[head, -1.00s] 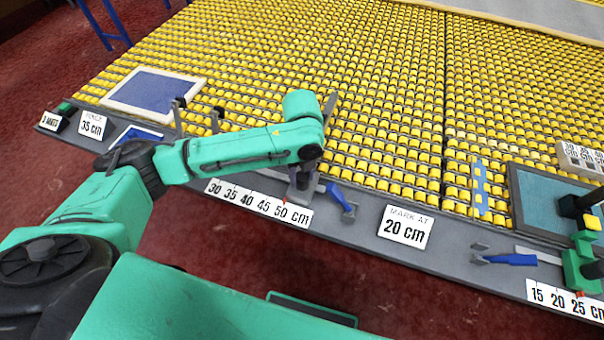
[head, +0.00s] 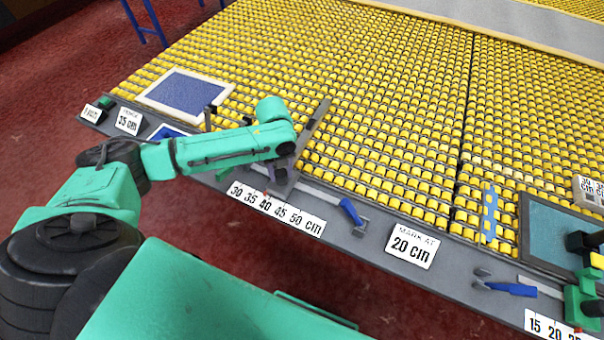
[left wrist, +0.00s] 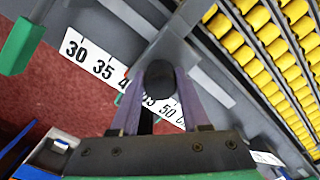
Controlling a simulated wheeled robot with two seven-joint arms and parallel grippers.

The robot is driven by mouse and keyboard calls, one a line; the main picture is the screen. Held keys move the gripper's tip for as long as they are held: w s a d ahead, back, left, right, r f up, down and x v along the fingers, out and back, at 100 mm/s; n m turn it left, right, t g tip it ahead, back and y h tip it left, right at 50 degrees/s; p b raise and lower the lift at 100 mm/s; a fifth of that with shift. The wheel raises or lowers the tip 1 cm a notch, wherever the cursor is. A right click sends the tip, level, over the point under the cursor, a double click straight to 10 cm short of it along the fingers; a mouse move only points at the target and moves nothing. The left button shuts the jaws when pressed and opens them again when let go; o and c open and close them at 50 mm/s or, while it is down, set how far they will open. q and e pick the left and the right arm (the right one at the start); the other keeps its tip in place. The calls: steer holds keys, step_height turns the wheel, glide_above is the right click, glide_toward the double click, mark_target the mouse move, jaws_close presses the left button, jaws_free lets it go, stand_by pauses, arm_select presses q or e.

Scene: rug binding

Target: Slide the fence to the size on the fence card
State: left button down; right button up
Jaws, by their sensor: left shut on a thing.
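The fence card (head: 129,121) at the left of the table's front edge reads 35 cm. The fence (head: 314,132) is a grey bar on a slide, lying over the yellow rollers. My left gripper (head: 284,176) is shut on the fence's dark round knob, which shows between the fingers (left wrist: 158,95) in the left wrist view (left wrist: 160,74). The fence scale (head: 276,208) runs from 30 to 50 cm. The slide's red pointer (head: 266,194) is at about 40. My right gripper is out of view.
A blue-handled lever (head: 350,211) sits on the rail right of the fence. The card reading 20 cm (head: 411,246) stands further right, then a second blue lever (head: 511,289) and another scale (head: 552,328). A framed blue piece (head: 184,91) lies left of the fence.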

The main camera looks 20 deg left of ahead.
arm_select(q)
steer(key=shift+w+a+r+p, duration=0.15)
steer(key=shift+a+p, duration=0.25)
steer(key=shift+a, duration=1.45)
steer(key=shift+c, duration=1.9)
jaws_free()
steer(key=shift+d, duration=0.1)
step_height(320, 180, up, 14)
steer(key=b, duration=0.1)
steer(key=shift+r+b, duration=0.2)
steer(key=shift+b, duration=0.1)
